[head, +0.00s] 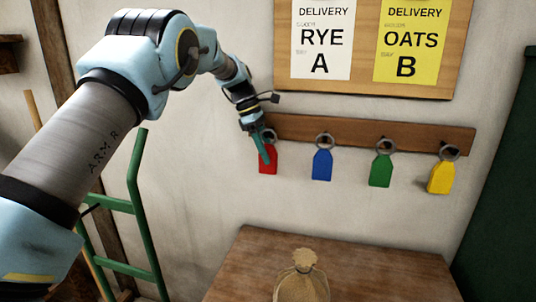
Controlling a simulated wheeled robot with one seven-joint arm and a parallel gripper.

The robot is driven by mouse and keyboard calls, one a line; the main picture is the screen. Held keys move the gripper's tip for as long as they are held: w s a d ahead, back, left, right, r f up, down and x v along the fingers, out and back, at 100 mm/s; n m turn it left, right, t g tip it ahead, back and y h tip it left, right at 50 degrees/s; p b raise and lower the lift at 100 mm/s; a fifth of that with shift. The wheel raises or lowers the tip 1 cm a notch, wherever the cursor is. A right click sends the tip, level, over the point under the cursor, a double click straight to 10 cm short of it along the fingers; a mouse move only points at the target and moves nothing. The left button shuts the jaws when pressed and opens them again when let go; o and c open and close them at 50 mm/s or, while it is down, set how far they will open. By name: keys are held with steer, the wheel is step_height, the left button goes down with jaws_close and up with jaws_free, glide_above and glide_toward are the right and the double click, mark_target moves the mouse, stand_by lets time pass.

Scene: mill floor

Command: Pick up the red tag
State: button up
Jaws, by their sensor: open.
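The red tag (269,166) hangs by a ring from the leftmost hook of a wooden rail on the wall. My gripper (263,155) is at the red tag, with a teal finger in front of the tag's left part. The gripper is open. The finger covers part of the tag, and I cannot tell whether it touches it. The second finger is hard to make out.
Blue (322,165), green (381,170) and yellow (441,177) tags hang to the right on the same rail (350,129). A board with delivery notices (365,88) is above. A wooden table (375,265) with a tied sack (303,280) stands below. A green hand truck (145,215) leans left.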

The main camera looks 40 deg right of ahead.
steer(key=shift+s+d+f, duration=0.1)
steer(key=shift+s+f, duration=0.05)
steer(key=shift+f, duration=0.3)
jaws_close()
stand_by(0.3)
